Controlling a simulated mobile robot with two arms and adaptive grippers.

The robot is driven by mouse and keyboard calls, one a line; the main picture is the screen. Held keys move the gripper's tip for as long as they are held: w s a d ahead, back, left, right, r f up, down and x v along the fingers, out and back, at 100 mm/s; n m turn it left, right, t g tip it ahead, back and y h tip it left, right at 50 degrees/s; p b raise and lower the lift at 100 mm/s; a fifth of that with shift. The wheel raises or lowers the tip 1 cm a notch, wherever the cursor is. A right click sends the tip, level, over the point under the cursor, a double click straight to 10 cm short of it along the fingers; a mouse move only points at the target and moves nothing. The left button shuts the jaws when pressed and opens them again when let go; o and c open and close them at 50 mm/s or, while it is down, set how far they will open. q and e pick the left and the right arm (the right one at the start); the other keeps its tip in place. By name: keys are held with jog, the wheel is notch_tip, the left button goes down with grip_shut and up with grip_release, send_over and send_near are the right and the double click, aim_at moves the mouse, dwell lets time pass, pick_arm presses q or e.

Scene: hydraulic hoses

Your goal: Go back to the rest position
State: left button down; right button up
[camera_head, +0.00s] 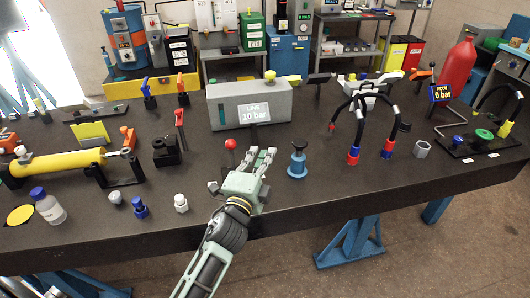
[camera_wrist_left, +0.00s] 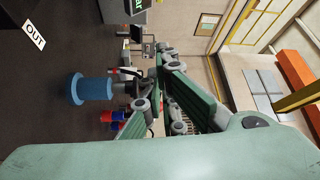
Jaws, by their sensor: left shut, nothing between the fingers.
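My left gripper (camera_head: 261,153) is over the front middle of the dark table, with its arm coming in from the bottom edge of the head view. Its fingers point toward the back of the table. They are shut and hold nothing. A red-knobbed lever (camera_head: 231,145) stands just left of the fingers, and a blue spool-shaped part (camera_head: 298,162) stands to their right. In the left wrist view the fingers (camera_wrist_left: 150,88) show in the middle, with the blue part (camera_wrist_left: 90,89) to their left. My right gripper is not in view.
The dark table (camera_head: 340,187) has a grey "10 bar" box (camera_head: 273,112) behind the gripper. A yellow cylinder (camera_head: 60,163) lies at left. Black hoses with red and blue ends (camera_head: 353,155) stand at right. The table's front right is fairly clear.

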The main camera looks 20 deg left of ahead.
pick_arm(q)
jog(key=s+a+f+n+g+y+b, duration=0.1)
jog(key=s+a+f+n+g, duration=0.2)
jog(key=s+f+n+g, duration=0.9)
jog(key=s+d+f+n+g+h, duration=0.1)
jog(key=s+d+f+g, duration=0.2)
jog(key=s, duration=0.8)
jog(key=s+d+f+g+h, duration=0.15)
jog(key=s+f, duration=0.35)
jog(key=s, duration=0.6)
notch_tip(320, 180, down, 28)
jog(key=s, duration=0.3)
jog(key=s+a+f+g, duration=0.1)
jog(key=s+a+f, duration=0.1)
jog(key=s+f, duration=1.3)
jog(key=shift+s+g, duration=0.35)
jog(key=shift+s, duration=0.2)
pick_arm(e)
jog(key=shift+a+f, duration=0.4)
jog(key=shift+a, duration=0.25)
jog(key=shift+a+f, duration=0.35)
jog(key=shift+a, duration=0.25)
